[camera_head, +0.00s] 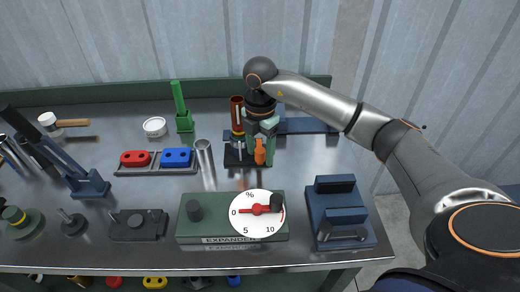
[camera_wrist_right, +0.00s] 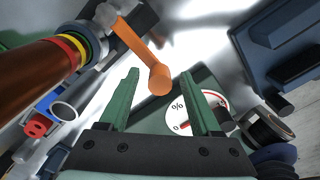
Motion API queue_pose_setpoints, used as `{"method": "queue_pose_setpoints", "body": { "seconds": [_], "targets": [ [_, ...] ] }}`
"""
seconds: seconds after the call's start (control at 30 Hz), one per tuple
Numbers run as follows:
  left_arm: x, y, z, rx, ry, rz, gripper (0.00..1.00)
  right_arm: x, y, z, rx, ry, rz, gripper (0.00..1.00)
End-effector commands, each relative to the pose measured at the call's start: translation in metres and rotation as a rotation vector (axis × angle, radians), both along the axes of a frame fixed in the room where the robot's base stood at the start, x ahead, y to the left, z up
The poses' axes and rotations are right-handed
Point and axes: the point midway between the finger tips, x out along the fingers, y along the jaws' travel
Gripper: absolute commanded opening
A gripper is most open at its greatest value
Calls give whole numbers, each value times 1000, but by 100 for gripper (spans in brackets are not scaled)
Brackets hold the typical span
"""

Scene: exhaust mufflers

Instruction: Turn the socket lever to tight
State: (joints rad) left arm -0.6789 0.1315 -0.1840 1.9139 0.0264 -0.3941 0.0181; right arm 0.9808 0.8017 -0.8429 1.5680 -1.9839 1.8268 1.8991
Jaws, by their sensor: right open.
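The orange socket lever (camera_head: 259,153) is at the stand in the middle of the bench. It also shows in the right wrist view (camera_wrist_right: 138,42), with its rounded end level with my fingertips. A brown tube (camera_head: 237,112) stands upright beside it; in the wrist view the tube (camera_wrist_right: 38,75) has red, yellow and green bands. My right gripper (camera_head: 263,138) points down over the lever. Its green fingers (camera_wrist_right: 159,78) are open, with the lever's end showing between or just beyond the tips; I cannot tell which. My left gripper is not in view.
A green expander box (camera_head: 194,230) with a white dial (camera_head: 244,226) stands in front. A blue clamp block (camera_head: 335,205) is to its right. A silver tube (camera_head: 204,160) and a tray with red (camera_head: 135,158) and blue (camera_head: 177,157) parts are to the left.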

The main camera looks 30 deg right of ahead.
Motion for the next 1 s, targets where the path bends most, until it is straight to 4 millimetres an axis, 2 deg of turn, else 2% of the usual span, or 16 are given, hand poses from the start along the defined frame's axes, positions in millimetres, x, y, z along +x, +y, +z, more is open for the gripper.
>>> {"method": "queue_pose_setpoints", "body": {
  "seconds": [0.07, 0.6, 1.0],
  "targets": [
    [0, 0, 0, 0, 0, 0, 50, 0, 0, 0, 0, 0, 0, 59],
    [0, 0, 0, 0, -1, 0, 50, 0, 0, 0, 1, 0, 0, 0],
    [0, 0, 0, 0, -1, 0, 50, 0, 0, 1, 1, 0, 0, 0]
  ]
}}
